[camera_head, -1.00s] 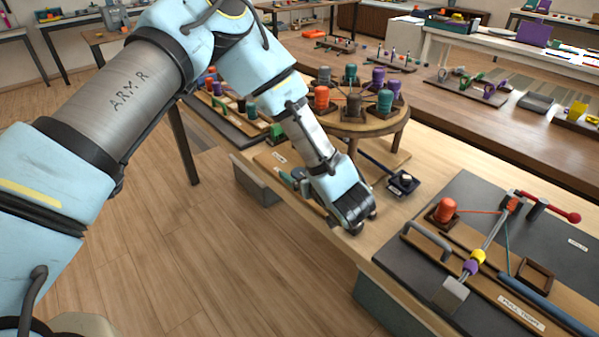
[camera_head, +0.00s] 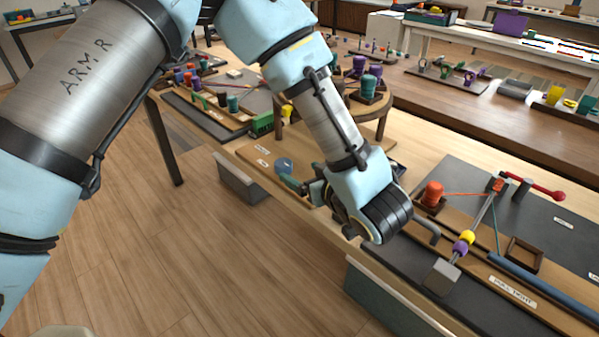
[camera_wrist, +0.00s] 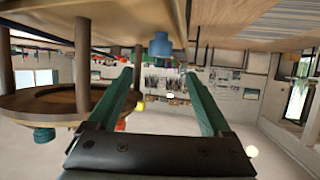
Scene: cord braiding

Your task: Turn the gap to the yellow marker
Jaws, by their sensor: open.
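The round braiding stand (camera_head: 377,112) is largely hidden behind my arm in the head view. Teal and purple bobbins (camera_head: 368,80) show on its right side. In the wrist view the stand (camera_wrist: 55,103) appears upside down at the left. A small yellow piece (camera_head: 288,112) shows left of my forearm and may be the yellow marker; a yellow spot also shows in the wrist view (camera_wrist: 140,105). The gap cannot be made out. My gripper (camera_head: 292,183) is open and empty, pointing left over the front of the bench; its teal fingers are apart in the wrist view (camera_wrist: 160,75).
A dark mat with an orange bobbin (camera_head: 432,195), a metal rod and a red-ended lever (camera_head: 548,191) is at the right. More bobbins (camera_head: 205,78) stand at the back left.

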